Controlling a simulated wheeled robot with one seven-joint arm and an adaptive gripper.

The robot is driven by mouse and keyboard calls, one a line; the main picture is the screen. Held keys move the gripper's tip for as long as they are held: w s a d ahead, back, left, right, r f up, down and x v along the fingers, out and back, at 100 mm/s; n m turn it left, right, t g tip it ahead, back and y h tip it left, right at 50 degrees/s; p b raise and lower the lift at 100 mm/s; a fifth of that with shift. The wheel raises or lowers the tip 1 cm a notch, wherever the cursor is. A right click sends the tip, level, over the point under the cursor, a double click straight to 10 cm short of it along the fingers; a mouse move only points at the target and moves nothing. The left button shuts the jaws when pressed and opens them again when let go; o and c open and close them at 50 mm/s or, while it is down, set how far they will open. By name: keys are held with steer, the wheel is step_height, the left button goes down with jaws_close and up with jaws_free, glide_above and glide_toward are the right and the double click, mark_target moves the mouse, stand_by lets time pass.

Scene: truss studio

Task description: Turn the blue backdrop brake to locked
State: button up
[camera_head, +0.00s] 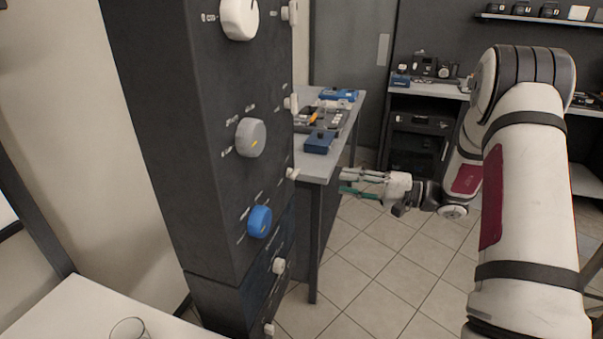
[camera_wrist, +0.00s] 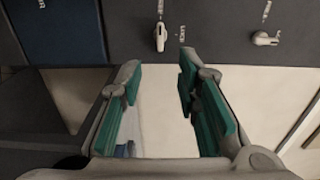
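The blue backdrop brake knob (camera_head: 259,221) is a round dial on the front of the dark column, below the grey and white knobs. Small marks sit around it, too small to read, so I cannot tell its setting. My gripper (camera_head: 347,182) is to the right of the column, well apart from the blue knob, with its fingers pointing left. In the wrist view my gripper (camera_wrist: 160,70) shows two green-padded fingers spread apart with nothing between them. The blue knob is not seen in the wrist view.
A grey knob (camera_head: 251,138) and a white knob (camera_head: 239,17) sit above on the column. Small white levers line its side; one white lever (camera_wrist: 160,37) shows beyond my fingers. A workbench (camera_head: 318,168) with tools stands behind. A glass (camera_head: 130,329) is at bottom left.

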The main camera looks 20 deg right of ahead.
mark_target(298, 174)
steer(key=p+x, duration=0.1)
steer(key=x, duration=1.2)
steer(key=shift+a, duration=0.1)
steer(key=shift+c, duration=0.2)
jaws_close()
